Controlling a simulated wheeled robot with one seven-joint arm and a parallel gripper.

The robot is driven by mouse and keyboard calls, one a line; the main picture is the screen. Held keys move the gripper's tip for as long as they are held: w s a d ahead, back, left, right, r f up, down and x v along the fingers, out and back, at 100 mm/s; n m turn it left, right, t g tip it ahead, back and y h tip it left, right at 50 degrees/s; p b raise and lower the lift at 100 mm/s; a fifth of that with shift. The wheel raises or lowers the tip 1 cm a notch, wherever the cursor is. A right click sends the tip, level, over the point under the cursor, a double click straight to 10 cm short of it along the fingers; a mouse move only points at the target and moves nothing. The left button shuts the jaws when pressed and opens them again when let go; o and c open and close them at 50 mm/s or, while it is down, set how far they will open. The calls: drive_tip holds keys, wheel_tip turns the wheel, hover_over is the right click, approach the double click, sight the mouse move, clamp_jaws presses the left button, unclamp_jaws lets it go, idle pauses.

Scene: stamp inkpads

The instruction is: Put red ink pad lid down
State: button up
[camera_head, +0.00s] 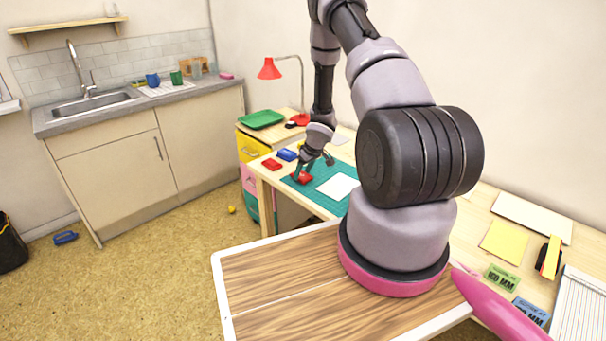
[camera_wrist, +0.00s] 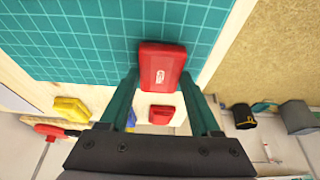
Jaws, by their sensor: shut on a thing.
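The red ink pad lid (camera_wrist: 162,66) is a red block with a small pale mark on top. It sits between the two fingertips of my gripper (camera_wrist: 162,80), which is shut on it. In the head view my gripper (camera_head: 304,173) points down over the left part of the green mat, with the red lid (camera_head: 301,178) at its tips. Whether the lid touches the mat is unclear. A second red piece (camera_head: 272,164) lies on the bare table left of the mat; it also shows in the wrist view (camera_wrist: 161,114).
A blue pad (camera_head: 287,154) and a yellow pad (camera_wrist: 71,109) lie near the second red piece. A white sheet (camera_head: 338,187) lies on the green cutting mat (camera_head: 318,198). The table's left edge is close. A red lamp (camera_head: 269,69) and green tray (camera_head: 261,119) stand behind.

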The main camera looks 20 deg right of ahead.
drive_tip(key=shift+f, duration=0.25)
drive_tip(key=shift+f, duration=0.15)
drive_tip(key=o, duration=1.3)
